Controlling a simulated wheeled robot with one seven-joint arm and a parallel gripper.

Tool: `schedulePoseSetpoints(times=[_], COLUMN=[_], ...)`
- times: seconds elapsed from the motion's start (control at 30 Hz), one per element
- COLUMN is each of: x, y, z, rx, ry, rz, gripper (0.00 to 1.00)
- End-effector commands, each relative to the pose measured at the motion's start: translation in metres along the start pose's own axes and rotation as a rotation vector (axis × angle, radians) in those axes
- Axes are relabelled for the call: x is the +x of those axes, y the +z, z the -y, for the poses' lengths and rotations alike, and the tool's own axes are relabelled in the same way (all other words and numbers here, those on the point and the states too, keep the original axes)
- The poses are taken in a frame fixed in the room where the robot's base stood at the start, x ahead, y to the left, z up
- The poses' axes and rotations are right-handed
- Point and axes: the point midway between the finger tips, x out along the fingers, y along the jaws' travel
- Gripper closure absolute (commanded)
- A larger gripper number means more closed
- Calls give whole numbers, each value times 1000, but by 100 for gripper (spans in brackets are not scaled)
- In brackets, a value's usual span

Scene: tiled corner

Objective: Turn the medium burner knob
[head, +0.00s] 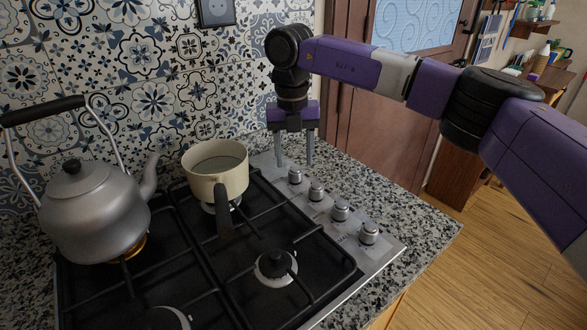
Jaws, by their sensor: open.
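A row of several silver burner knobs runs along the right side of the stove in the head view. The farthest knob (295,175) is just below and between my gripper's fingers in the picture. The second knob (317,190), third knob (340,210) and nearest knob (369,232) follow toward the front. The knob markings are too small to read, so I cannot tell which one is the medium burner's. My gripper (294,163) points down with its two grey fingers apart, empty, near the back end of the knob panel. I cannot tell its exact height above the panel.
A cream saucepan (215,184) stands on the back right burner. A grey kettle (95,212) sits over a lit burner at left. The front burner (276,268) is bare. A tiled wall (150,75) stands close behind. Speckled counter (420,222) is free at right.

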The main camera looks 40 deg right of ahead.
Motion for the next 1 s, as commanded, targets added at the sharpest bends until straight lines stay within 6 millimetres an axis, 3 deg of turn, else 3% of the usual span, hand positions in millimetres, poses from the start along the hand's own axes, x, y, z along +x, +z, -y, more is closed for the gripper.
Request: schedulePoseSetpoints(times=[0.23, 0.6, 0.67, 0.9, 1.0], x=[32, 39, 39, 39, 39], y=[0, 0, 0, 0, 0], z=[0, 0, 0, 0, 1], rx=[0, 0, 0, 0, 0], ry=[1, 0, 0, 0, 0], rz=[-1, 0, 0, 0, 0], gripper=[47, 47, 54, 100, 100])
